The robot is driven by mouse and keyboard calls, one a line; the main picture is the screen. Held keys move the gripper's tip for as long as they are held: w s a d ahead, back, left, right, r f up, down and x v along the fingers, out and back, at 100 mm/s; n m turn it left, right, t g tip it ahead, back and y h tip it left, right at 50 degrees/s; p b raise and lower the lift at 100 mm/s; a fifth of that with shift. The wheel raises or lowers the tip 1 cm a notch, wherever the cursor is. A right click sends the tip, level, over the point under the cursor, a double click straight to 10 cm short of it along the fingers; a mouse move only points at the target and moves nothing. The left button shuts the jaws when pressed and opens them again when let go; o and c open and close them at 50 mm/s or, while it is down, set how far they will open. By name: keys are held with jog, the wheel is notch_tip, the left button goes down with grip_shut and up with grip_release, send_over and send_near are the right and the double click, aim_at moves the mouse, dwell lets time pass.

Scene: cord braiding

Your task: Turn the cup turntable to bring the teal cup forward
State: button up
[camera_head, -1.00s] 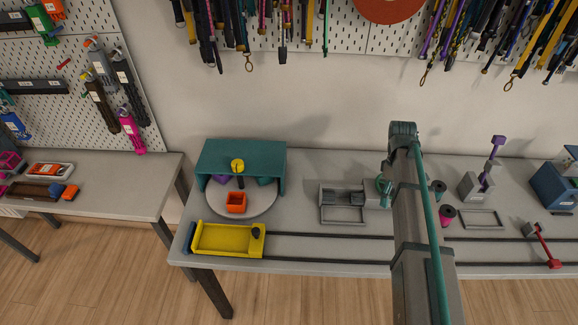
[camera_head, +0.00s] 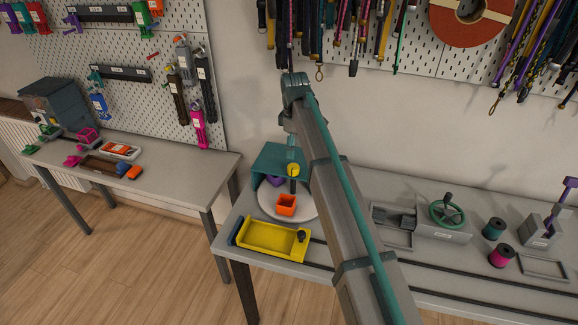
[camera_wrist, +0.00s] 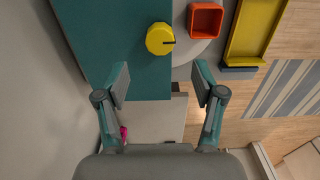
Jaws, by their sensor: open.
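The cup turntable is a pale round disc (camera_head: 267,208) partly under a teal hood (camera_head: 272,161). An orange cup (camera_head: 286,206) sits at its front, and a purple cup (camera_head: 275,181) shows farther back under the hood. I cannot make out the teal cup; the hood and my arm cover that side. A yellow knob (camera_head: 293,169) with a dark pointer stands above the disc. In the wrist view, my gripper (camera_wrist: 162,83) is open and empty, its fingers apart. The yellow knob (camera_wrist: 160,39) lies ahead of the fingertips, between their lines, not touched. The orange cup (camera_wrist: 205,20) is beyond the right finger.
A yellow tray (camera_head: 270,238) stands at the table's front left, near the turntable. To the right are a green handwheel (camera_head: 447,211), a teal spool (camera_head: 493,228) and a pink spool (camera_head: 501,256). Dark rails (camera_head: 450,300) run along the table front. A side table (camera_head: 175,168) stands left.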

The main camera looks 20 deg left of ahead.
aim_at(293, 166)
notch_tip(293, 166, down, 8)
jog(key=shift+f+p, duration=0.15)
jog(key=shift+p, duration=0.95)
grip_shut()
